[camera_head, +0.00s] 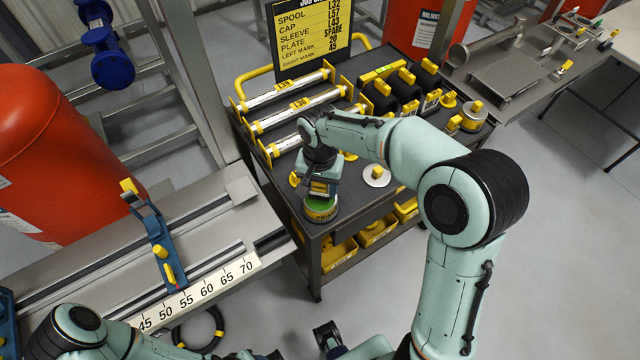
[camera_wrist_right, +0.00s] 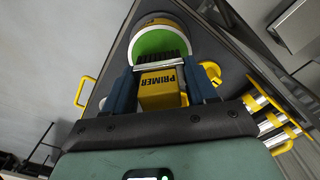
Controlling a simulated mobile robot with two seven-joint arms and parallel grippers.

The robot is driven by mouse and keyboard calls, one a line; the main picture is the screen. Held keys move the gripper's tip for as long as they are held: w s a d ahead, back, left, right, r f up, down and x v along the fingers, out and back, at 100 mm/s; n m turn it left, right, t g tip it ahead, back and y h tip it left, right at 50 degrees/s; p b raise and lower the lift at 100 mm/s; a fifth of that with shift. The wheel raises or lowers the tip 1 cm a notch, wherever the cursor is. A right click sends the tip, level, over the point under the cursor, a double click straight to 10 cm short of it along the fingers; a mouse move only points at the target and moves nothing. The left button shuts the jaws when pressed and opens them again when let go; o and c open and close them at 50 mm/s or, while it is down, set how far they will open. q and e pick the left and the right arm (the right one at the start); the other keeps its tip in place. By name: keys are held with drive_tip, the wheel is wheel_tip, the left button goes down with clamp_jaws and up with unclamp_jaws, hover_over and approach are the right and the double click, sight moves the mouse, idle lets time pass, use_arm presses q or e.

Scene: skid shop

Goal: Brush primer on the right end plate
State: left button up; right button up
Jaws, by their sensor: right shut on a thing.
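My right gripper (camera_head: 321,182) is shut on the yellow brush (camera_wrist_right: 163,88) labelled PRIMER. Its dark bristles point down over the open primer tin (camera_head: 320,211), at the front corner of the dark cart. In the right wrist view the bristles overlap the green inside of the tin (camera_wrist_right: 151,41); I cannot tell how deep they reach. I cannot make out which part is the right end plate.
The cart (camera_head: 345,238) carries long silver spools (camera_head: 300,104), black sleeves (camera_head: 404,88) and a pale disc with a yellow knob (camera_head: 376,176). Yellow bins (camera_head: 341,254) sit below. The rail bench has a numbered scale (camera_head: 205,290). Open floor lies at right.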

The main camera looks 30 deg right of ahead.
use_arm(q)
drive_tip(key=shift+s+f+b, duration=0.15)
drive_tip(key=shift+f+b, duration=0.15)
drive_tip(key=shift+f, duration=0.05)
use_arm(e)
drive_tip(key=shift+f, duration=0.5)
use_arm(q)
drive_tip(key=shift+r, duration=0.1)
use_arm(e)
drive_tip(key=shift+s+f, duration=0.1)
idle(0.9)
use_arm(q)
drive_tip(key=shift+r, duration=0.1)
use_arm(e)
wheel_tip(320, 180, up, 3)
drive_tip(key=shift+p, duration=1.15)
drive_tip(key=shift+r+p, duration=1.35)
drive_tip(key=shift+r, duration=0.75)
use_arm(q)
drive_tip(key=w+r, duration=0.3)
drive_tip(key=r, duration=0.2)
drive_tip(key=shift+r, duration=0.2)
drive_tip(key=shift+s, duration=0.1)
